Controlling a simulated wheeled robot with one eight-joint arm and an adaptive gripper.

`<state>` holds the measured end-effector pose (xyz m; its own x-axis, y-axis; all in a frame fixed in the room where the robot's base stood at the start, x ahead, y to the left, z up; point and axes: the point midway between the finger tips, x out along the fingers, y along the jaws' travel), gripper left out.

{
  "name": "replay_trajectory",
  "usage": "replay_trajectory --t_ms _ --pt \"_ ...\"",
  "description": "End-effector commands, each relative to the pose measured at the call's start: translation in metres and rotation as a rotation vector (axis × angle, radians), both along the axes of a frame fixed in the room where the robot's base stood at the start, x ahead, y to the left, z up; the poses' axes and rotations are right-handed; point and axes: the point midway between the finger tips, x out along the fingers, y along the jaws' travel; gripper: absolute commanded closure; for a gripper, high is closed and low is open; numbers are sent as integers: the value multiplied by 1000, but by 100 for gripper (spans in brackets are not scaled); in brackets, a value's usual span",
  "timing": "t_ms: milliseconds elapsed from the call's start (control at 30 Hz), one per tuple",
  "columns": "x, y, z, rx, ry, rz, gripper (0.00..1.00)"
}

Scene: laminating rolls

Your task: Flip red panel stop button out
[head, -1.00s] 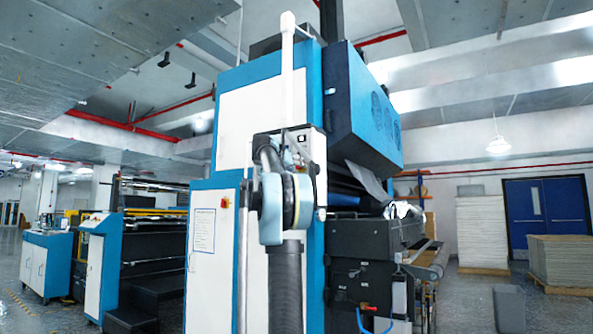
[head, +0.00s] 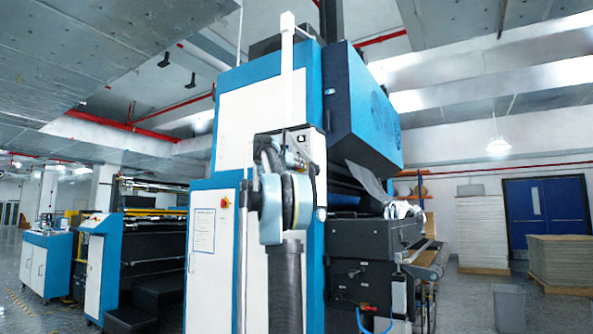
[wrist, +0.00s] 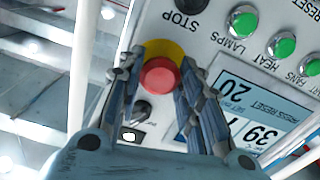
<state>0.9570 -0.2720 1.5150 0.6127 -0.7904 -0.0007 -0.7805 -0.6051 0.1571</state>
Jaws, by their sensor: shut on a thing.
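The red stop button (wrist: 160,77) sits on a yellow disc (wrist: 166,49) on the light grey control panel in the wrist view. My gripper (wrist: 161,84) has one finger on each side of the red button and is shut on it. The word STOP is printed on the panel close by. In the head view my arm stands in front of the tall blue and white machine (head: 233,125), and the button and fingertips are hidden behind the arm.
The panel also carries green buttons (wrist: 285,47), a black knob (wrist: 143,110) and a lit display (wrist: 240,105). A white pole (wrist: 84,65) runs along the panel's left side. Another red button (head: 224,203) is on the machine's white door.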

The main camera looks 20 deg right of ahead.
Motion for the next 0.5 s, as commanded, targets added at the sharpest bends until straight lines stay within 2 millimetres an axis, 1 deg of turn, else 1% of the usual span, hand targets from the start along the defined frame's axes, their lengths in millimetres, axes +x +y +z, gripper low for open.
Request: replay_trajectory --t_ms 33,267,300,367,500 --pt "0 5 0 0 0 6 100" --pt "0 6 0 1 0 7 100" --pt "0 6 0 1 0 7 58" --pt "-1 5 0 1 0 7 45" --pt "-1 5 0 1 0 5 45"
